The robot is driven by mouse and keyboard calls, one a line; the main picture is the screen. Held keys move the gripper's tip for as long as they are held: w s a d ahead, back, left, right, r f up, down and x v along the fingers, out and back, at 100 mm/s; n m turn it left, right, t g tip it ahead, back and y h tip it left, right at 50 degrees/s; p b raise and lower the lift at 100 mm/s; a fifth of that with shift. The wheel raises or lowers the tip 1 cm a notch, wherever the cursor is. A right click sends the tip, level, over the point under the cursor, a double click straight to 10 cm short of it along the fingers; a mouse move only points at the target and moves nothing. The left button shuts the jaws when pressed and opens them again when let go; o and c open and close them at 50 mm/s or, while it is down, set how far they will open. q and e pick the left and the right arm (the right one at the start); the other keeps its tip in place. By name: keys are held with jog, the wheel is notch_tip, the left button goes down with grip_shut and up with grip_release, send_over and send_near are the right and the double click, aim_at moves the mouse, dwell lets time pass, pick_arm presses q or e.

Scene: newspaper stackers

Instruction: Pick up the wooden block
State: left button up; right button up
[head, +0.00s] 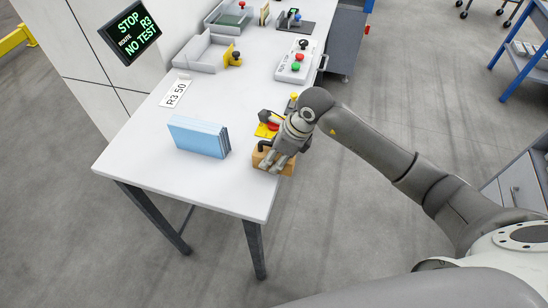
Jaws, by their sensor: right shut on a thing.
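The wooden block (261,158) is a small tan piece at the right edge of the white table (203,190). My right gripper (273,165) comes down over it from the right and is shut on it. The gripper's fingers hide part of the block. I cannot tell whether the block touches the tabletop. My left gripper is not in the head view.
A light-blue upright stack (196,137) stands left of my right gripper. A yellow and red device (265,130) sits just behind it. A control box (296,62) with colored buttons and a grey tray (203,52) are farther back. The front tabletop is clear.

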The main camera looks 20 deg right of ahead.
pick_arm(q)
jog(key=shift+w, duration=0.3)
pick_arm(e)
jog(key=shift+r, duration=0.1)
jog(key=shift+w+r+b, duration=0.1)
jog(key=shift+r+b, duration=0.35)
jog(key=r, duration=0.1)
jog(key=b, duration=0.1)
jog(key=r, duration=0.1)
jog(key=shift+s+a+r, duration=0.15)
jog(key=shift+s+r, duration=0.1)
jog(key=shift+r, duration=0.05)
jog(key=s+a+r+b, duration=0.4)
jog(key=s+a+r, duration=0.2)
jog(key=s+r, duration=0.45)
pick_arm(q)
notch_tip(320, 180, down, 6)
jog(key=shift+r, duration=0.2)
pick_arm(e)
jog(key=s+d+f+n+g+h, duration=0.1)
jog(key=d+n, duration=0.4)
jog(key=n, duration=0.7)
jog(key=s+d+f+n+g+h, duration=0.2)
jog(key=d+f+n+g, duration=0.3)
jog(key=n, duration=0.7)
jog(key=shift+d+f+n+g+h, duration=0.25)
jog(key=shift+f+n+g+h, duration=0.15)
jog(key=shift+f+g, duration=0.3)
